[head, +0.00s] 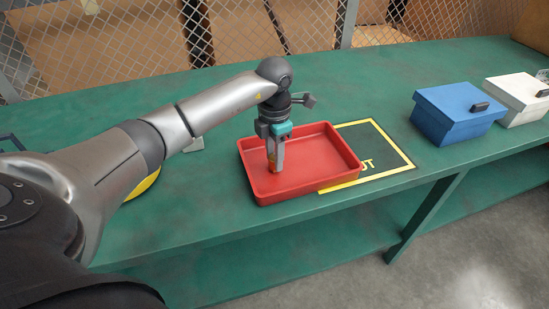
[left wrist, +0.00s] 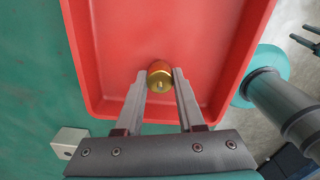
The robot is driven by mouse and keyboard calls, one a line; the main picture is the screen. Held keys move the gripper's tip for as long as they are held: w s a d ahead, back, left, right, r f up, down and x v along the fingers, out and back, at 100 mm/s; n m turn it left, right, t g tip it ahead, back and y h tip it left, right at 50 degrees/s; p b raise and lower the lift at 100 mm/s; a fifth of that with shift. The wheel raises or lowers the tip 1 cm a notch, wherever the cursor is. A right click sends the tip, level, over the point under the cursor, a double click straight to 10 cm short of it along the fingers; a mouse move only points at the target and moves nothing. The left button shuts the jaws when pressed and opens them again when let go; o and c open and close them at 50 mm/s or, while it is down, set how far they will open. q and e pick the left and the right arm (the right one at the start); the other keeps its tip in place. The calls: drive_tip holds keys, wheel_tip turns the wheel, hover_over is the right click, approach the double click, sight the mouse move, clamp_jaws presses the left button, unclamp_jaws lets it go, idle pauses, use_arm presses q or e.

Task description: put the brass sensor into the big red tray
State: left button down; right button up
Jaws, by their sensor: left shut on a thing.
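The big red tray (head: 325,150) stands on the green bench, and its floor and walls fill much of the left wrist view (left wrist: 215,30). My left gripper (head: 274,168) points down inside the tray, toward its left side. In the head view the sensor is mostly hidden by the fingers. I cannot tell whether it touches the tray floor. My right gripper is not in view in the head view.
A yellow-outlined area (head: 385,150) on the bench lies partly under the tray. A blue box (head: 455,115) and a white box (head: 520,100) with lids stand at the right. A wire mesh fence (head: 240,30) runs behind the bench. A yellow round thing (head: 143,184) is partly behind my arm.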

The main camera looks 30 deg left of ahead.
use_arm(q)
drive_tip(key=shift+f, duration=0.25)
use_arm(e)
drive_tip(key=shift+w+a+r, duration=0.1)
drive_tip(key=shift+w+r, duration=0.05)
use_arm(q)
drive_tip(key=c, duration=0.5)
unclamp_jaws()
drive_tip(key=shift+r, duration=0.15)
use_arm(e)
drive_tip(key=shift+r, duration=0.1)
use_arm(q)
drive_tip(key=shift+r, duration=0.3)
wheel_tip(320, 180, up, 11)
drive_tip(key=p, duration=0.3)
drive_tip(key=shift+r+p, duration=0.2)
drive_tip(key=shift+p, duration=0.2)
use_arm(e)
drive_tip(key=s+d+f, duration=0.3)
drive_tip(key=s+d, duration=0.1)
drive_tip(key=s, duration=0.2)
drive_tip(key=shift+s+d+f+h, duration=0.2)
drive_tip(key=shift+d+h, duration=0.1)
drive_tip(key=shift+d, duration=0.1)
